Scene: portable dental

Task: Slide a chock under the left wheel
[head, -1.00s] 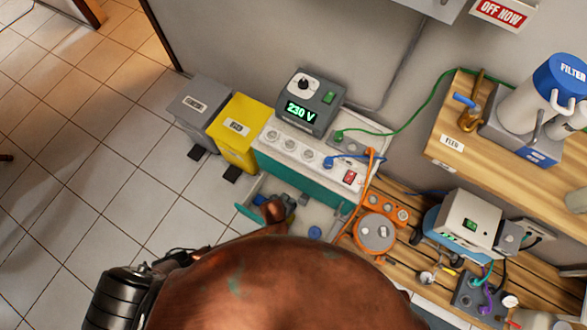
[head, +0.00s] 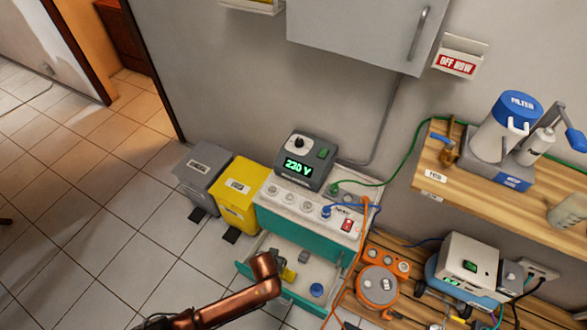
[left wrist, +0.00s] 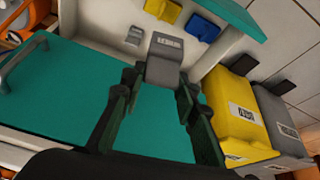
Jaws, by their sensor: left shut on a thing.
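In the left wrist view my left gripper (left wrist: 158,92) is shut on a grey block (left wrist: 165,68) with a label on its end, which looks like a chock. It is held over the open teal drawer (left wrist: 130,120). In the head view the copper wrist of my left arm is over the drawer (head: 310,305), and the gripper and held block are mostly hidden behind it. A wheeled-looking unit, a white box on a blue base (head: 468,266), stands at right; I cannot make out a left wheel clearly. My right gripper is not in view.
Yellow (head: 237,190) and grey (head: 203,167) bins stand left of the cabinet. An orange reel (head: 380,287) is at right.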

